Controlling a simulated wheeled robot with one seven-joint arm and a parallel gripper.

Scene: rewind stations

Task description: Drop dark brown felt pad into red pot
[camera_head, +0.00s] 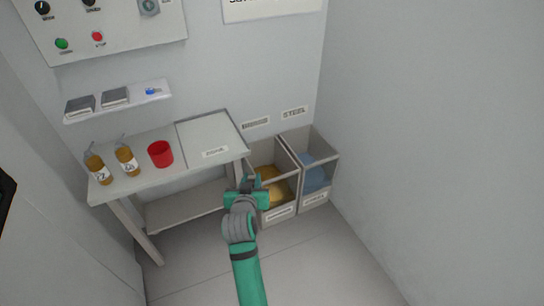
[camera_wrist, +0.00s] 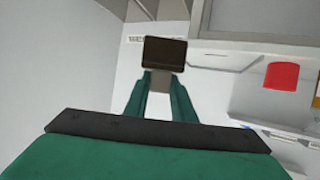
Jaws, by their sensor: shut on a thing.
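The dark brown felt pad (camera_wrist: 165,54) is held between the fingertips of my gripper (camera_wrist: 160,88) in the wrist view. In the head view my gripper (camera_head: 247,184) is in front of the bins, right of the table, and the pad is hard to make out there. The red pot (camera_head: 160,154) stands upright on the table, left of my gripper and apart from it. The pot also shows at the right of the wrist view (camera_wrist: 281,76). I cannot see the inside of the pot clearly.
The table (camera_head: 140,182) also holds two amber bottles (camera_head: 97,168) (camera_head: 127,160) left of the pot and a pale labelled panel (camera_head: 208,138) right of it. A shelf (camera_head: 120,103) hangs above. Two open bins (camera_head: 281,213) (camera_head: 316,199) stand on the floor at the right, against the walls.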

